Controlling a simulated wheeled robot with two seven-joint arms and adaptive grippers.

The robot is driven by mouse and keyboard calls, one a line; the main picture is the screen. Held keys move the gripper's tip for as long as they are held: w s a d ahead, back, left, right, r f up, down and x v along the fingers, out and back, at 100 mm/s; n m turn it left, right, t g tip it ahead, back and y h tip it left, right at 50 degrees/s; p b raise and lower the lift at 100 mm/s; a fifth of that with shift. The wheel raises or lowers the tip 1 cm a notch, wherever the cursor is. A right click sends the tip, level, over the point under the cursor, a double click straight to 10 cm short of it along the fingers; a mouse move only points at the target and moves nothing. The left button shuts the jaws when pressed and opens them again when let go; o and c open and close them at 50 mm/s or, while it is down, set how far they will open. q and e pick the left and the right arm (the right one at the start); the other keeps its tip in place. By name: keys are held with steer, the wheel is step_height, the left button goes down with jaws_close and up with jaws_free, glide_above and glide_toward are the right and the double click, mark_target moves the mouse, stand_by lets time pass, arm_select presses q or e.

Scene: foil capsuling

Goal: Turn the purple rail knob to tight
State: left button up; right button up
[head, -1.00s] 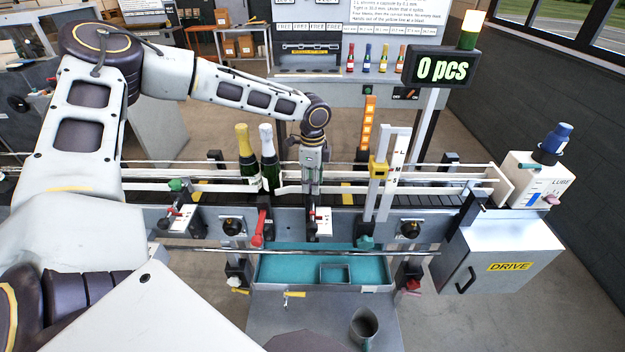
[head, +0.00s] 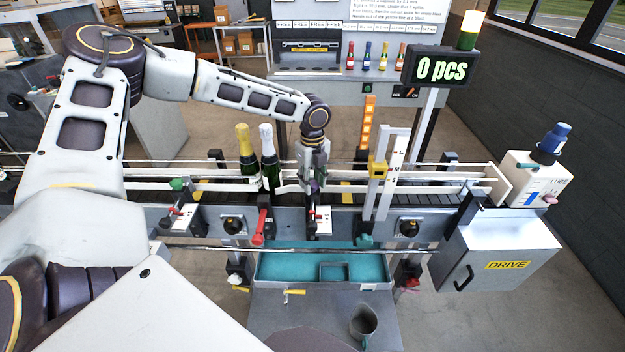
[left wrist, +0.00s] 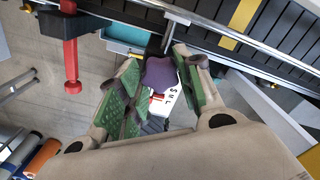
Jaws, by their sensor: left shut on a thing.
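The purple rail knob (left wrist: 160,74) shows in the left wrist view between the green-padded fingers of my left gripper (left wrist: 155,85). The fingers are shut on it from both sides. In the head view my left gripper (head: 314,180) points down at the conveyor's front rail, and only a little purple shows under it. Below the knob is a white plate (head: 322,219) with a red mark. It also shows in the left wrist view (left wrist: 172,98), where its lettering is partly hidden and too small to read surely. My right gripper is not in view.
Two bottles, gold-topped (head: 245,152) and white-topped (head: 268,158), stand on the conveyor left of my gripper. A red handle (head: 259,228) hangs left of the plate. A yellow-clamped post (head: 377,168) stands to the right. A teal tray (head: 290,267) lies below.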

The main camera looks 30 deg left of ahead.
mark_target(313, 183)
arm_select(q)
steer(key=shift+m, duration=1.6)
steer(key=o, duration=1)
steer(key=shift+o, duration=0.2)
steer(key=shift+r, duration=0.1)
step_height(313, 183, up, 12)
